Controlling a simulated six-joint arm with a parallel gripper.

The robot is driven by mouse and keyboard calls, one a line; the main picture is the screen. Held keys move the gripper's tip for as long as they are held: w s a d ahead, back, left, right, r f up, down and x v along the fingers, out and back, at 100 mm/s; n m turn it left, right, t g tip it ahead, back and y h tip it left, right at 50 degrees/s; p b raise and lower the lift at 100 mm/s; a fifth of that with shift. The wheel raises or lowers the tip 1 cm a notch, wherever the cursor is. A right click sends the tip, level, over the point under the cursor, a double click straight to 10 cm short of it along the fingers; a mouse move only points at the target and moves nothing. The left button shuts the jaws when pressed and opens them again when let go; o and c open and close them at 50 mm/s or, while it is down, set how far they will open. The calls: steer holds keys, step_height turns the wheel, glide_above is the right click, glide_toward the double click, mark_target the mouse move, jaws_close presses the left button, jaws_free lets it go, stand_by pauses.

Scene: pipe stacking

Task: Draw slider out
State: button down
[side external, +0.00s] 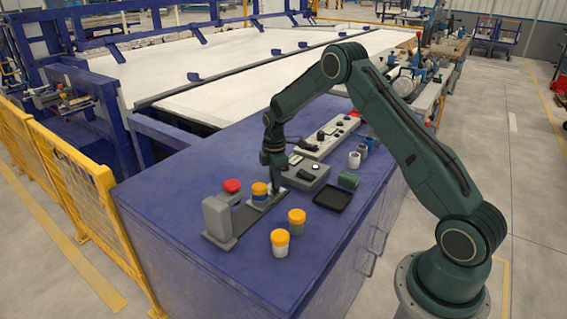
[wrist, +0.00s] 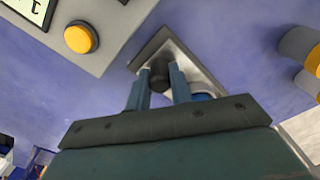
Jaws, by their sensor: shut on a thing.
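The slider (side external: 272,200) is a metal plate on a dark rail (side external: 237,222) that runs from a grey upright block (side external: 218,218). In the wrist view the slider plate (wrist: 195,60) is grey with a dark round knob (wrist: 158,80). My gripper (wrist: 160,73) has its fingers on both sides of this knob, shut on it. In the side view my gripper (side external: 275,188) points down at the slider's right end. My fingers partly hide the plate.
Two yellow-topped grey pipe pieces (side external: 297,221) (side external: 280,242) stand in front on the blue bench (side external: 180,215). A red button (side external: 232,186) is behind the rail. A grey control box (side external: 307,174), black tray (side external: 333,198), green block (side external: 348,180) and cups (side external: 354,159) lie to the right.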

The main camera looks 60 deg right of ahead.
steer(key=shift+d, duration=0.3)
steer(key=c, duration=1.3)
jaws_free()
steer(key=shift+o, duration=0.2)
steer(key=shift+a+r, duration=0.1)
steer(key=shift+r, duration=0.15)
step_height(320, 180, up, 13)
steer(key=shift+r, duration=0.2)
